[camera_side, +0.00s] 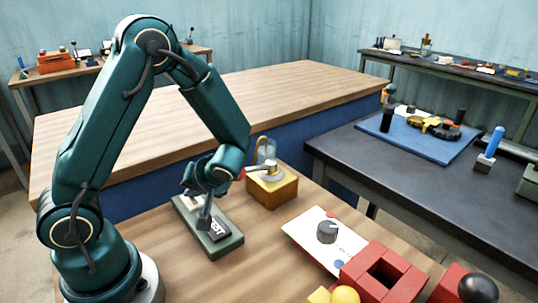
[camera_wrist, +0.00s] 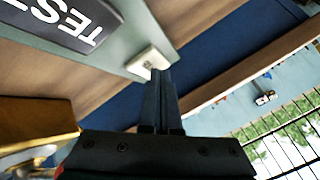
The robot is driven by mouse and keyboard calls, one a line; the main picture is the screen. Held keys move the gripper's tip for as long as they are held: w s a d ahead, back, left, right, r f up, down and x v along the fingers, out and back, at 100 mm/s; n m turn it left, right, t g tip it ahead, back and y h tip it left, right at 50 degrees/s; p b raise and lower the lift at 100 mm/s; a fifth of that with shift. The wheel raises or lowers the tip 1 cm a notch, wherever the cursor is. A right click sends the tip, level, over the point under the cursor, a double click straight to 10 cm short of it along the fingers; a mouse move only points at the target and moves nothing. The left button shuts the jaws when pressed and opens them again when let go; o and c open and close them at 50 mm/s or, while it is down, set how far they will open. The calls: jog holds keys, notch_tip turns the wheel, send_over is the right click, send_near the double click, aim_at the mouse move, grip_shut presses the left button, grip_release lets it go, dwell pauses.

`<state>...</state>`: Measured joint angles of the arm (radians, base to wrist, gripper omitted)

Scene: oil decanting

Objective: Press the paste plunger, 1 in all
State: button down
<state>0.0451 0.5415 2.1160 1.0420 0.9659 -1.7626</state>
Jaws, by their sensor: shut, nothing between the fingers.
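My gripper (camera_side: 204,226) points down over a grey-green base (camera_side: 222,246) with a dark TEST plate (camera_side: 219,228). It is shut and empty. In the wrist view its fingertips (camera_wrist: 160,72) overlap a cream block (camera_wrist: 150,60) on the base; I cannot tell whether they touch it. The TEST plate (camera_wrist: 68,20) shows at the upper left there. A yellow-brown box (camera_side: 272,190) stands beside the base, with a metal fitting and red-tipped lever (camera_side: 258,171) on top. It also shows in the wrist view (camera_wrist: 35,120). I cannot tell for sure which part is the paste plunger.
A white panel with a grey knob (camera_side: 327,231) lies to the right. A dark bench (camera_side: 400,165) holds a blue mat (camera_side: 405,145) with tools. The wooden table behind (camera_side: 290,85) is clear.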

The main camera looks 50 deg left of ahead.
aim_at(195, 202)
dwell(0.3)
jog(key=shift+r, duration=0.85)
jog(key=shift+r, duration=2.5)
jog(key=s+d+r+m+t+h, duration=0.2)
jog(key=d+r+m+t+h, duration=0.1)
jog(key=d, duration=0.5)
jog(key=s+d+r+m+t+h, duration=0.2)
jog(key=d+m+t+h, duration=0.1)
jog(key=d+m+h, duration=0.3)
jog(key=shift+s+d+r+m+t, duration=0.15)
jog(key=shift+d+r+m+t, duration=0.35)
jog(key=shift+d, duration=0.7)
